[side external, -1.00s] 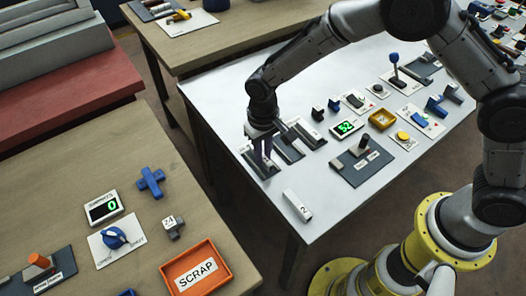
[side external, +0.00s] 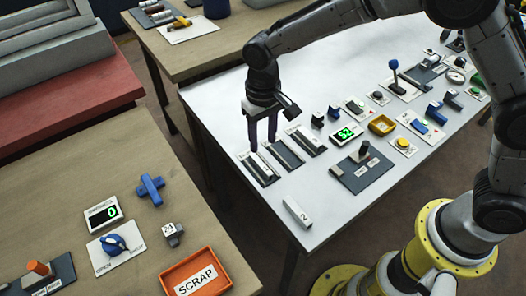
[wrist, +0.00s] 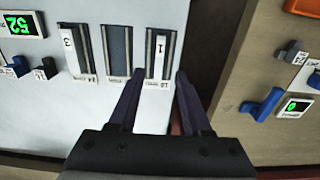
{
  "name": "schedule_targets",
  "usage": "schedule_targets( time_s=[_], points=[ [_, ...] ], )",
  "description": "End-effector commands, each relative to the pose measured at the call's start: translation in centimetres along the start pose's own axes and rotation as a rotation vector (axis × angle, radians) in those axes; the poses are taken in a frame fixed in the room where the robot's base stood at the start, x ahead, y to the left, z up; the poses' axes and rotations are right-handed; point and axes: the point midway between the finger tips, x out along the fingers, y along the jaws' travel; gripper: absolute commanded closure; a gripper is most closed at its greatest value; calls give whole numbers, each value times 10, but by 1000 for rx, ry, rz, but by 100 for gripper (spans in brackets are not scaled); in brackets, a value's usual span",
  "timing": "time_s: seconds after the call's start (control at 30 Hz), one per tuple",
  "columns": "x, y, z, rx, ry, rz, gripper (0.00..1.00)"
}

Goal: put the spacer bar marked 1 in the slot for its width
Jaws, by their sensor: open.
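The spacer bar marked 1 (wrist: 161,45) lies lengthwise in the right-hand slot (wrist: 151,70) in the wrist view. This is the front-left slot plate (side external: 259,169) in the side view. My gripper (side external: 262,146) is above that plate, fingers pointing down, open and empty. In the wrist view its fingertips (wrist: 159,76) are apart, around the line of the bar's near end, not touching it. The middle slot (wrist: 118,48) looks empty. A bar marked 3 (wrist: 69,45) lies in the left slot in the wrist view. The slots' small labels are too blurred to read.
A loose bar marked 2 (side external: 297,211) lies near the table's front edge. White table around the loose bar is clear.

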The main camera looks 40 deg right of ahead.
Motion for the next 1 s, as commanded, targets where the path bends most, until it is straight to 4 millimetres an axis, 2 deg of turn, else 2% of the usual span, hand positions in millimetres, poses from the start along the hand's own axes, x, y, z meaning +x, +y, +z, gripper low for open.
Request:
schedule_targets(
  time_s=[0.1, 0.23, 0.67, 0.77, 0.87, 1.0],
  points=[
    [-22, 0, 0, 0, 2, -1, 51],
    [-37, 0, 0, 0, 1, -1, 51],
    [-53, 5, 2, 1, 8, -4, 51],
    [-74, 23, 9, 5, 37, -17, 51],
    [-106, 53, 27, 7, 87, -34, 51],
    [-146, 102, 68, 8, 173, -52, 51]
  ],
)
